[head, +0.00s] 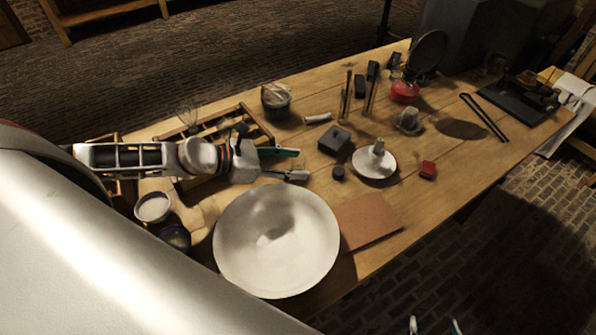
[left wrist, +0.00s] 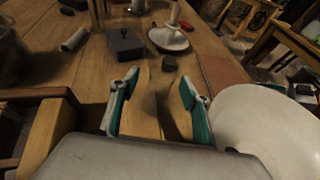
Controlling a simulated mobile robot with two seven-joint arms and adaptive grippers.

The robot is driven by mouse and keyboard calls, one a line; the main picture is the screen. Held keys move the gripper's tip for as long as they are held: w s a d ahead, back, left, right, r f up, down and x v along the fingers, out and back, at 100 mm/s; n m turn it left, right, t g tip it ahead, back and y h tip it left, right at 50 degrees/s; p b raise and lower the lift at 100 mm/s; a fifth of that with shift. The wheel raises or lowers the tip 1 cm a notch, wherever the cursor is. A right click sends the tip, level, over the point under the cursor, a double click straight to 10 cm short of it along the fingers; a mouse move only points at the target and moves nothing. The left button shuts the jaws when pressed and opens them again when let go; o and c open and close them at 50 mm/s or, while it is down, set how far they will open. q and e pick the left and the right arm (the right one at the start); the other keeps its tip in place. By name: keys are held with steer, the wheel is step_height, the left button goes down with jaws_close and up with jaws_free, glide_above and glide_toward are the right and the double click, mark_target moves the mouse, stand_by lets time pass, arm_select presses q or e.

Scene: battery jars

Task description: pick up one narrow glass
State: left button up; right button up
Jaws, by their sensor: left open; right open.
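Two tall, thin upright shapes, perhaps narrow glasses, stand at the back middle of the table in the head view: one on the left (head: 346,95) and one on the right (head: 371,95). They are too small and dim to tell clearly. My left gripper (head: 301,164) is open and empty above the table, nearer the front and left of them, beside the wooden rack. In the left wrist view its fingers (left wrist: 158,92) are apart with only bare wood between them. My right gripper (head: 435,326) is open at the bottom edge, off the table.
A large white bowl (head: 277,240) lies in front of my left gripper. A dark box (head: 335,139), a white dish (head: 374,169) and a small dark puck (head: 338,173) are to its right. A dark pot (head: 276,102) and a clear glass vessel (head: 408,121) stand farther back.

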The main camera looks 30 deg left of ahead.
arm_select(q)
steer(key=shift+x, duration=0.8)
jaws_close()
